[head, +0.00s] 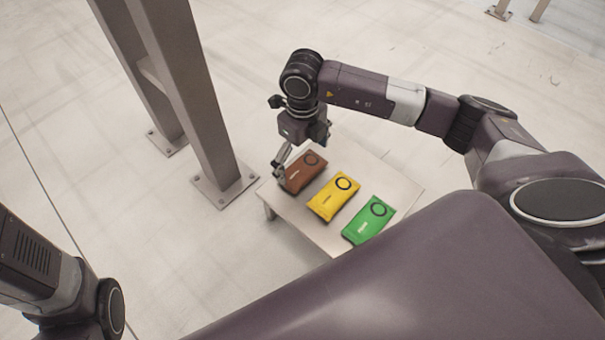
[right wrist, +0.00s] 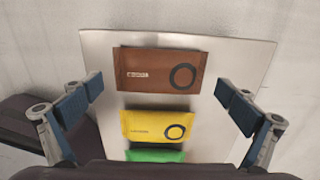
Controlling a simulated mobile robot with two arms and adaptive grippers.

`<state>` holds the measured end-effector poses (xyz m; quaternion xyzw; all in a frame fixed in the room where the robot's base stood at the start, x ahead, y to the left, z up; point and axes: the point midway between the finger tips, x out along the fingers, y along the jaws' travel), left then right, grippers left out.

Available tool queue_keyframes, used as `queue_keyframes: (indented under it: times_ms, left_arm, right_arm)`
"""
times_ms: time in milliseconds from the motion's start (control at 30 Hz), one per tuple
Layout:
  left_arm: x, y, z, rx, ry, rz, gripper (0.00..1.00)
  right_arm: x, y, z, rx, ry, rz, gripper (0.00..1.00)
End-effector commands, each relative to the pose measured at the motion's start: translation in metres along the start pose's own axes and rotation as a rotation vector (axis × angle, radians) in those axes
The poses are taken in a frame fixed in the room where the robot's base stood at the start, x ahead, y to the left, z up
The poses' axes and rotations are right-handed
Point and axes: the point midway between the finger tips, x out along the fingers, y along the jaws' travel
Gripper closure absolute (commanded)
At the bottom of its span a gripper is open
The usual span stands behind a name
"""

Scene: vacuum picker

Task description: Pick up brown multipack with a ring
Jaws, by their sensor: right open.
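The brown multipack (head: 306,170) with a black ring lies flat at the far left end of a small table. In the right wrist view the brown multipack (right wrist: 158,69) lies crosswise, its ring near its right end. My right gripper (head: 296,168) is over the brown pack, its fingers pointing down. In the right wrist view its two fingers (right wrist: 158,108) are spread wide, with the pack between and ahead of them and nothing held. My left gripper is out of view; only part of my left arm shows at the lower left.
A yellow pack (head: 334,197) and a green pack (head: 368,220), each with a ring, lie beside the brown one on the pale table (head: 287,208). A grey steel post (head: 200,100) stands on the floor left of the table.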

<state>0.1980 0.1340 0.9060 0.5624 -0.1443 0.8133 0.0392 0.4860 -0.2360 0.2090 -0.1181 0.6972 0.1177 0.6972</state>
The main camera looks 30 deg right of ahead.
Motion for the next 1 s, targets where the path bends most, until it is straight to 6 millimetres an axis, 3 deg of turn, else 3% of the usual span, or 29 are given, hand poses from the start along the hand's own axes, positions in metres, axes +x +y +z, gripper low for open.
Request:
queue_keyframes:
  times_ms: [33, 133, 467, 867, 1000]
  left_arm:
    - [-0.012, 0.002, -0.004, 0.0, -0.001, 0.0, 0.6]
    - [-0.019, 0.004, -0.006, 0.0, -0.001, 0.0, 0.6]
    - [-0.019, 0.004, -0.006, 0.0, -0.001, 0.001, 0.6]
    - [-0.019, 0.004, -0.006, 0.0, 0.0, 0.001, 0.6]
    - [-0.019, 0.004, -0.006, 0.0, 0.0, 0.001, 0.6]
  right_arm:
    - [0.012, 0.001, 0.0, 0.0, 0.0, 0.0, 0.0]
    - [0.023, 0.001, 0.0, 0.0, -0.001, 0.0, 0.0]
    - [0.025, 0.001, 0.0, -0.001, -0.001, 0.0, 0.01]
    - [0.025, 0.001, 0.0, -0.001, 0.0, 0.001, 0.45]
    - [0.025, 0.001, 0.0, -0.001, -0.001, 0.001, 0.47]
